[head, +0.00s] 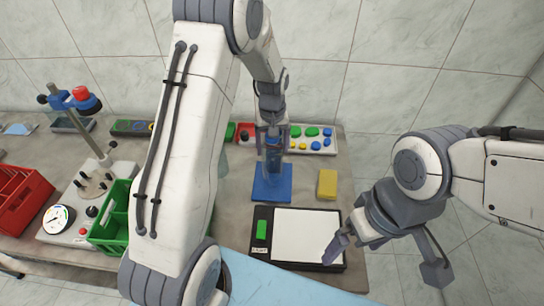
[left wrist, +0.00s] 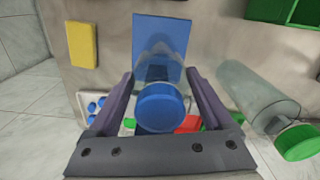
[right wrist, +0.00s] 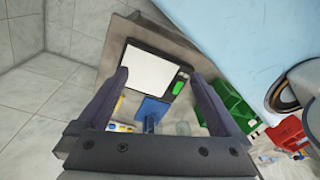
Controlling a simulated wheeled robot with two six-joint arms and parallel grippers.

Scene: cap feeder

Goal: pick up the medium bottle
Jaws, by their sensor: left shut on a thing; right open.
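The bottle with a blue cap (left wrist: 161,106) and clear body is between the fingers of my left gripper (left wrist: 163,95), which is shut on it. In the head view this bottle (head: 273,157) is upright at the back part of the blue mat (head: 270,189); I cannot tell whether it touches the mat. My left gripper (head: 271,122) comes down on it from above.
A black scale with a white plate (head: 304,235) lies in front of the mat, with a yellow block (head: 327,184) to the right. A tray of coloured caps (head: 317,146) is behind. A green crate (head: 112,226), a red crate (head: 24,207) and a gauge station (head: 70,222) stand left.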

